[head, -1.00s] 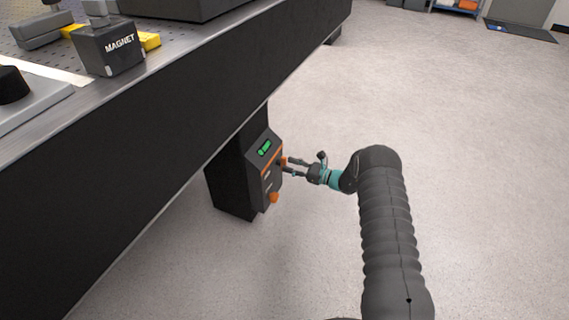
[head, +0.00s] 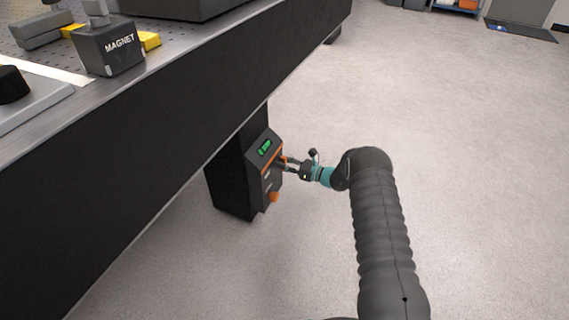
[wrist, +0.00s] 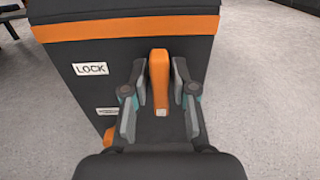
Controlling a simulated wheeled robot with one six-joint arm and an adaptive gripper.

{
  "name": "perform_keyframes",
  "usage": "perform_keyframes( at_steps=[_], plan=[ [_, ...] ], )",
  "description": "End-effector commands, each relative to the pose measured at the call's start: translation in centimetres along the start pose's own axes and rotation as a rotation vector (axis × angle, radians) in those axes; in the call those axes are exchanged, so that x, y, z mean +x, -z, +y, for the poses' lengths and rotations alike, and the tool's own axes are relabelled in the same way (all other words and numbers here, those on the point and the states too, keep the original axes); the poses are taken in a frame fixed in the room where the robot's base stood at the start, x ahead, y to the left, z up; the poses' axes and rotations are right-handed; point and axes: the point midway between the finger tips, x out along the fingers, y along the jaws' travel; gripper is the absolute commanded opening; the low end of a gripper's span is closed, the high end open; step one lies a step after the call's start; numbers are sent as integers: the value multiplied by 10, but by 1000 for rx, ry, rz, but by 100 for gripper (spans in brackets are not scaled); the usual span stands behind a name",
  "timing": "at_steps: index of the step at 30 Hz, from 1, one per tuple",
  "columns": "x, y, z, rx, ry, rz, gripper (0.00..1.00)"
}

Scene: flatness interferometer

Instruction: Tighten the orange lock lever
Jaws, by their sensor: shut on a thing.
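The orange lock lever (wrist: 159,80) stands out from the front of a dark control box (wrist: 90,92) in the wrist view, to the right of a white LOCK label (wrist: 90,69). My gripper (wrist: 160,85) has one finger on each side of the lever and is shut on it. In the head view my gripper (head: 290,164) reaches the box (head: 232,180) from the right; the lever is mostly hidden there by the fingers.
A second orange part (head: 273,197) sits low on the box, below a green display (head: 265,148). The box is on the leg under a large dark table (head: 150,140). A magnet block (head: 112,50) rests on the tabletop.

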Motion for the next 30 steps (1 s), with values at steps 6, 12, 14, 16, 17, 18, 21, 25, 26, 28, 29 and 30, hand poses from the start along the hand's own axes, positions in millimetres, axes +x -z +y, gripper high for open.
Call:
perform_keyframes(
  at_steps=[6, 12, 14, 16, 17, 18, 21, 25, 26, 28, 29, 30],
  plan=[
    [0, 3, 1, -52, -3, 0, 0],
    [1, 5, 2, -173, -3, -1, 0],
    [1, 6, 2, -224, -3, -1, 0],
    [1, 6, 3, -287, -3, -1, 0],
    [1, 7, 3, -314, -4, -2, 0],
    [1, 7, 4, -353, -4, -2, 0],
    [1, 7, 4, -448, -4, -2, 0],
    [1, 7, 5, -571, -4, -1, 0],
    [1, 6, 6, -600, -4, -1, 0],
    [1, 6, 6, -667, -4, -2, 0],
    [1, 5, 6, -696, -4, -1, 0],
    [1, 5, 6, -733, -4, -1, 0]
  ],
)
